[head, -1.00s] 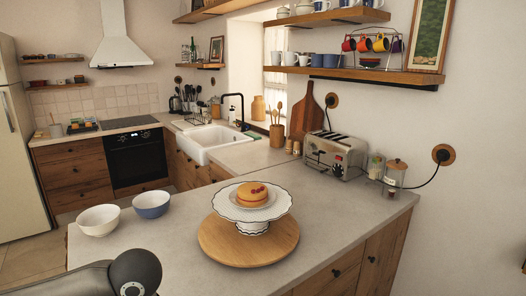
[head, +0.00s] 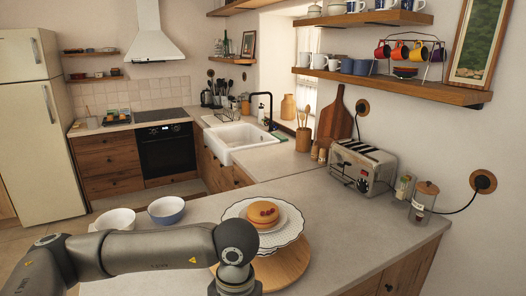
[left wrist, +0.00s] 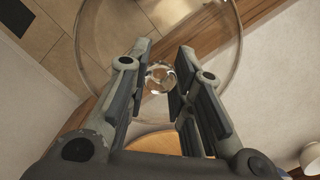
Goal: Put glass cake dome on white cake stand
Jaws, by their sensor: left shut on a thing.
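The white cake stand (head: 291,236) has a scalloped dark-edged rim and stands on a round wooden board (head: 291,264) on the counter. A small golden cake (head: 263,213) with red berries sits on a plate on it. The clear glass cake dome (left wrist: 232,62) shows in the left wrist view as a large transparent circle. My left gripper (left wrist: 160,72) is shut on the dome's round glass knob (left wrist: 160,77). In the head view my left arm crosses in front of the stand; its fingers and the dome are out of that picture. My right gripper is not in view.
A white bowl (head: 113,219) and a blue bowl (head: 166,210) stand left of the cake stand, behind my arm. A toaster (head: 362,167) and glass jars (head: 423,202) stand at the right by the wall. The counter right of the board is clear.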

